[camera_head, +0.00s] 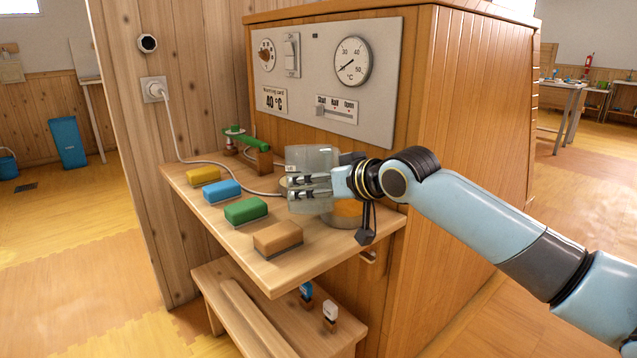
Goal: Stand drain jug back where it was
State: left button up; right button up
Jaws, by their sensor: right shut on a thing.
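The drain jug (313,158) looks clear and roughly upright, over the right end of the wooden shelf (283,262). My right gripper (300,187) reaches in from the right and is shut on the jug, with its fingers across the jug's side. The gripper hides part of the jug, and I cannot tell whether the jug's base touches the shelf. A round container with orange contents (348,208) sits just below and right of the gripper, partly covered by it. My left gripper is out of view.
Yellow (203,176), blue (222,191), green (245,210) and brown (278,238) blocks line the shelf's front. A green-handled fitting (250,143) stands at the back. The wooden cabinet with a dial panel (330,75) rises behind. A bench (270,310) is below.

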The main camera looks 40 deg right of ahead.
jog(key=o, duration=1.6)
